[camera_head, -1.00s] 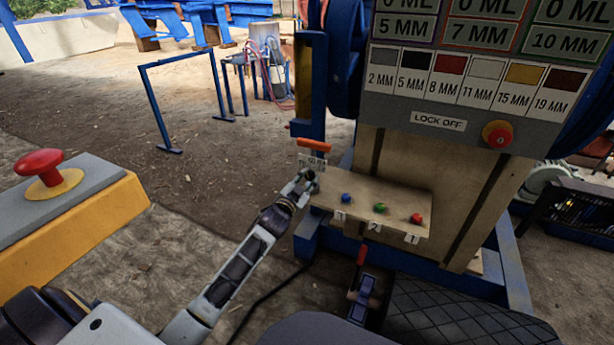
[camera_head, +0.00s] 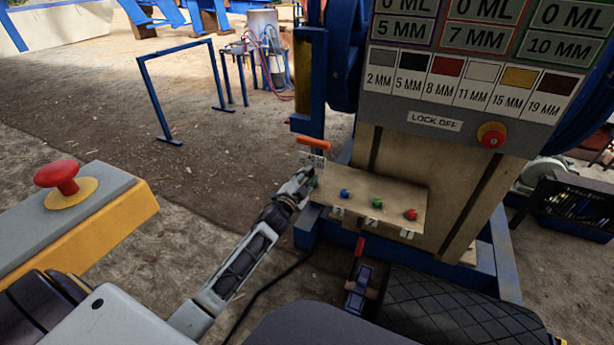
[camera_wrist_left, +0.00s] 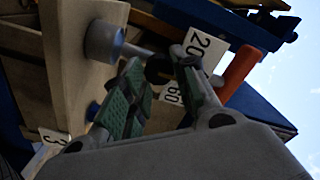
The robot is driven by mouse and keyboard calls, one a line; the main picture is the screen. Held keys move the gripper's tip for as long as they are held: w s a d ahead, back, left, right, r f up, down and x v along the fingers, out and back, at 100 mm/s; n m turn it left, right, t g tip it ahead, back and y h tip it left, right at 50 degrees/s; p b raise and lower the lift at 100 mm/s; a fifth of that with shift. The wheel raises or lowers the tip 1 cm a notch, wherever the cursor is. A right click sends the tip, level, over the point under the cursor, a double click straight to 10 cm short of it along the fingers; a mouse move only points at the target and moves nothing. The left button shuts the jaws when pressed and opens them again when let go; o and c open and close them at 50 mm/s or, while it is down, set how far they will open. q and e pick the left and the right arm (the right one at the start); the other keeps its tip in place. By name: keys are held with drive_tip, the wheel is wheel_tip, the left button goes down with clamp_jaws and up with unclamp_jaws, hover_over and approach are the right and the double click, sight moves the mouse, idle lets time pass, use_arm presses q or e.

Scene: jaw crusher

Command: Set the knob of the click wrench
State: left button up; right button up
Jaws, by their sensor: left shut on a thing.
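The click wrench has an orange handle (camera_head: 313,142) and a small white number plate (camera_head: 312,160) at the left end of the wooden board. In the left wrist view the handle (camera_wrist_left: 236,72) stands right of the plate, on which "20" and "60" show. My left gripper (camera_head: 309,181) is at the wrench, just below the plate. In the left wrist view its two green-padded fingers (camera_wrist_left: 158,62) are on either side of a dark round knob (camera_wrist_left: 157,70), shut on it. The fingers partly hide the knob and plate. My right gripper is out of view.
Blue, green and red buttons (camera_head: 377,203) sit on the wooden board (camera_head: 400,190) close to my left gripper. A grey round post (camera_wrist_left: 103,42) stands beside the fingers. A yellow box with a red stop button (camera_head: 57,175) is at left.

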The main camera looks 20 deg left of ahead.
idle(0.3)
use_arm(q)
drive_tip(key=o, duration=1)
drive_tip(key=shift+s, duration=0.15)
drive_tip(key=s, duration=1.1)
drive_tip(key=shift+s, duration=0.35)
idle(0.5)
